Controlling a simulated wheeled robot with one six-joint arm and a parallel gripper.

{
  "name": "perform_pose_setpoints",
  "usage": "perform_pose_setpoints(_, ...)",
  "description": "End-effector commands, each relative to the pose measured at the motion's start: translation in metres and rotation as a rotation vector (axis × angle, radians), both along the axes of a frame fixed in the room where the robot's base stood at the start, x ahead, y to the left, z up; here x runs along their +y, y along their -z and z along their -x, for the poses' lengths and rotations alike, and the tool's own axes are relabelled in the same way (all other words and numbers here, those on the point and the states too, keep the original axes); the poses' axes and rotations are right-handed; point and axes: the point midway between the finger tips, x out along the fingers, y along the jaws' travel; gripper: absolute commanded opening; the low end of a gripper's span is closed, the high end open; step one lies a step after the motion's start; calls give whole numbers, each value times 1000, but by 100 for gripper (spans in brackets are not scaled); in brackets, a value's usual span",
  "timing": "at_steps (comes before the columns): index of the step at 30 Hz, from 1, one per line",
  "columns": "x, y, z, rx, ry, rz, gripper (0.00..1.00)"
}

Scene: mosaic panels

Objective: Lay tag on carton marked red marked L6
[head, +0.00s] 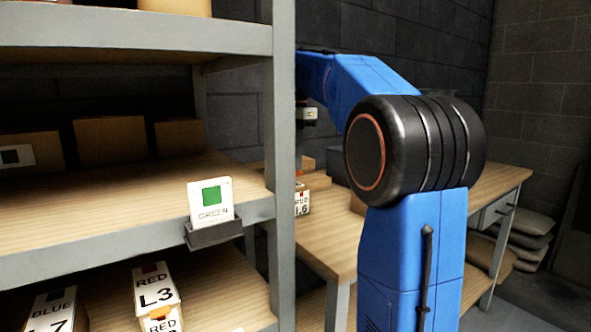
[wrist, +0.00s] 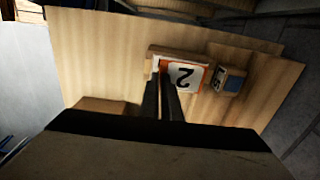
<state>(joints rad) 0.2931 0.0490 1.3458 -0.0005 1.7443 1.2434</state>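The carton marked RED L6 (head: 302,203) stands on the wooden table behind the shelf post, partly hidden by the post. My gripper is above the table; in the wrist view its two dark fingers (wrist: 166,98) are close together over the table, their tips near an orange-edged carton with a white label reading 2 (wrist: 184,76). In the head view a small pale piece (head: 308,114) shows at the arm's end, beside the post. I cannot tell whether it is a tag or part of my wrist. No tag is clearly visible between the fingers.
A small carton with a blue patch (wrist: 229,80) lies beside the orange-edged one, and a plain carton (wrist: 100,105) is at the left. The shelf post (head: 282,160) stands close to the arm. A GREEN sign (head: 210,203) and RED L3 carton (head: 157,287) are on the shelves.

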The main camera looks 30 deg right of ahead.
Motion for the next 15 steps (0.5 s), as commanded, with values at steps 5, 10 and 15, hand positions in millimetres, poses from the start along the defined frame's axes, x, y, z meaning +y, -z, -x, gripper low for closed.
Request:
perform_pose_setpoints(5,0,23,0,2,0,0,0)
perform_pose_setpoints(10,0,28,0,0,0,0,0)
perform_pose_setpoints(15,0,28,0,0,0,0,0)
